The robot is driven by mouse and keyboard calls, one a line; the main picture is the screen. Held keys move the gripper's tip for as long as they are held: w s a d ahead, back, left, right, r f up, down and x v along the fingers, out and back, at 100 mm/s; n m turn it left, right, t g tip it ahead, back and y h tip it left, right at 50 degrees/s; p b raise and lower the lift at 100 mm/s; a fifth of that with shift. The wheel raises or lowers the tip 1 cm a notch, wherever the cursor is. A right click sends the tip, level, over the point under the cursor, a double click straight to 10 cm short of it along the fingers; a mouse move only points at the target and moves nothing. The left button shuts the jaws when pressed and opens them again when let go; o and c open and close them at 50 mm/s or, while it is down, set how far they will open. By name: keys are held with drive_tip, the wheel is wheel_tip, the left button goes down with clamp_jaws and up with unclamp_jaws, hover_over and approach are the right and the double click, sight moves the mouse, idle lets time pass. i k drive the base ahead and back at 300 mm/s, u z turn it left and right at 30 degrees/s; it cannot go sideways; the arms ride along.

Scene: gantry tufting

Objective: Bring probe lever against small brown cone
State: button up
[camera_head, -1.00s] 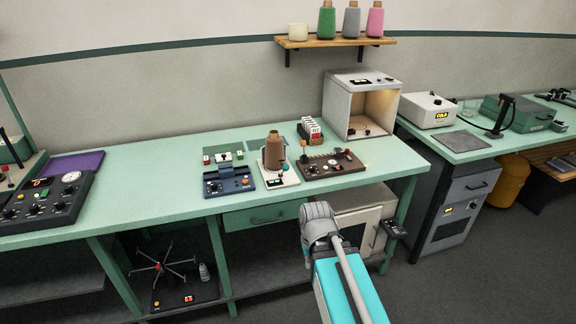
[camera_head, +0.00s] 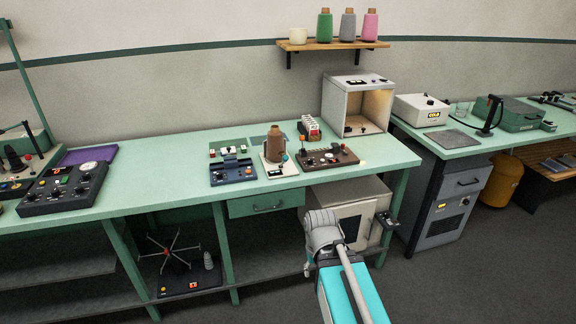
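A brown cone (camera_head: 276,146) stands upright on a small white-based device (camera_head: 272,173) on the green bench. A teal knob (camera_head: 285,157) shows at its right side; it may belong to the probe lever, but the lever itself is too small to make out. I cannot tell whether it touches the cone. A lever with an orange ball (camera_head: 301,138) rises just right of the cone. My arm's grey end (camera_head: 322,230) is in front of and below the bench front, apart from the cone. My gripper's fingers cannot be made out.
A blue control box (camera_head: 233,171) stands left of the cone and a brown control panel (camera_head: 328,157) stands right. An open white cabinet (camera_head: 357,103) is behind right. The bench's left-middle top (camera_head: 160,167) is clear.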

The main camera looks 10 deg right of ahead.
sight(284, 157)
drive_tip(key=k, duration=0.1)
drive_tip(key=u, duration=1.25)
drive_tip(key=i, duration=1.05)
drive_tip(key=z, duration=1.25)
